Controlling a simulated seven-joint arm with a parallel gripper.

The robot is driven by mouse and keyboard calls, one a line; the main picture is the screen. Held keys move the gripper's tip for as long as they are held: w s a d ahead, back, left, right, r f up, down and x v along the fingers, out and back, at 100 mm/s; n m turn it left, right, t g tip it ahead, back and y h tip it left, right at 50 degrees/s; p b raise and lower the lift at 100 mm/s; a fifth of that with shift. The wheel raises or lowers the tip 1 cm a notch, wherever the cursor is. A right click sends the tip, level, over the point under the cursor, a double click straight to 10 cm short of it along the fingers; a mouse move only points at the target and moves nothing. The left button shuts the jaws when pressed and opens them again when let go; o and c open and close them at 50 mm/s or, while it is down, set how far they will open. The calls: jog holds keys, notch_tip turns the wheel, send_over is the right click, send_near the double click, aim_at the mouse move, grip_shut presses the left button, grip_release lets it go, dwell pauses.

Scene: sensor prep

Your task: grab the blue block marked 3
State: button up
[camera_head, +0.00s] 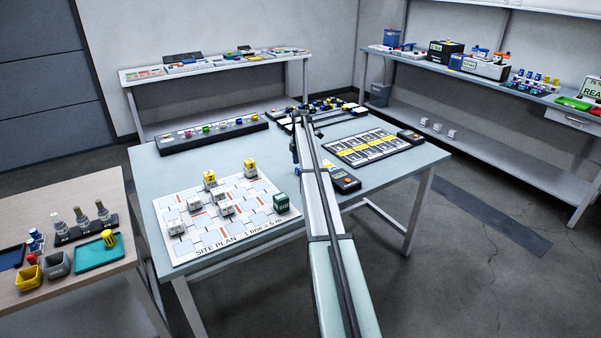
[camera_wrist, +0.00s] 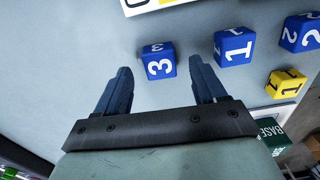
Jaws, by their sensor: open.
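The blue block marked 3 (camera_wrist: 158,64) shows in the wrist view, with a white 3 on its top and side. It lies ahead of my gripper (camera_wrist: 161,72), between the lines of the two fingers and nearer the left one. The fingers are spread wide with nothing held; I cannot tell their height above the surface. In the head view my arm stretches across the middle table and its far end is small. I cannot pick out the block marked 3 there.
Right of the block are a blue block marked 1 (camera_wrist: 234,47), a blue block marked 2 (camera_wrist: 300,33) and a yellow block marked 1 (camera_wrist: 285,84). A green thing reading BASE (camera_wrist: 272,134) is at lower right. A white card (camera_wrist: 140,9) lies beyond the block.

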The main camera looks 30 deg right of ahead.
notch_tip(320, 180, down, 2)
jog(key=shift+f, duration=0.2)
jog(key=c, duration=1.1)
jog(key=shift+r, duration=0.1)
jog(key=shift+c, duration=0.2)
